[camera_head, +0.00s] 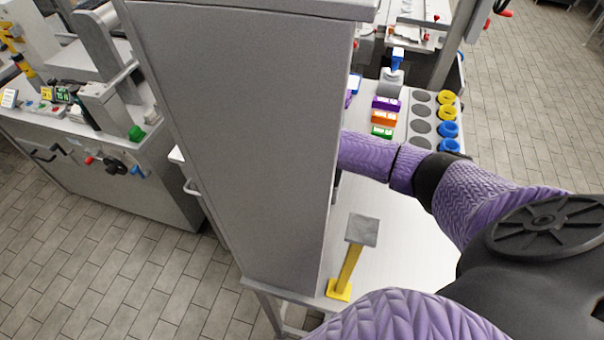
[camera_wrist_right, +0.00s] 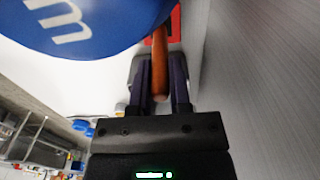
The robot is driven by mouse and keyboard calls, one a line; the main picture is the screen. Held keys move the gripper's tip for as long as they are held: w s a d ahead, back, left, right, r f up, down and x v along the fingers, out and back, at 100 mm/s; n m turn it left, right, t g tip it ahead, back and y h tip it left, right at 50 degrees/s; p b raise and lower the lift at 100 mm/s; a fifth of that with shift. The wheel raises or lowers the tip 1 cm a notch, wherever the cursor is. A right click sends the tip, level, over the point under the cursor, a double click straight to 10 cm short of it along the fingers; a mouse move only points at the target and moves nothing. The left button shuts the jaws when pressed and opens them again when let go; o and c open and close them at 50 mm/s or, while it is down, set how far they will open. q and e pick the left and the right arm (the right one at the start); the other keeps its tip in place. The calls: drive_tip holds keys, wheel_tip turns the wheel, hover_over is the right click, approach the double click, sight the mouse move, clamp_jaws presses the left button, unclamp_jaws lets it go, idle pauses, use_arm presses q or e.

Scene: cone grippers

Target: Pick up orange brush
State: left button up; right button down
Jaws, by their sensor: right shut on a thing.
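In the right wrist view my right gripper (camera_wrist_right: 162,90) is shut on an orange-brown rod-like handle (camera_wrist_right: 160,62), which stands between its two dark fingers. The handle's far end runs up to a red patch, partly behind a blue round thing, so I cannot tell whether a brush head is on it. In the head view my right arm reaches in from the right, and its hand is hidden behind the grey cabinet. My left gripper is not in view.
A tall grey cabinet (camera_head: 245,130) blocks the middle of the head view. A large blue round thing with a white letter (camera_wrist_right: 90,25) is close to the right gripper. Orange (camera_head: 384,118), purple and green blocks and yellow and blue rings stand on the table. A yellow-handled scraper-like tool (camera_head: 350,265) stands near the front edge.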

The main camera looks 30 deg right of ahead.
wheel_tip(320, 180, up, 10)
drive_tip(key=p, duration=0.2)
drive_tip(key=shift+f+p, duration=0.15)
drive_tip(key=shift+p, duration=0.2)
drive_tip(key=shift+r, duration=0.2)
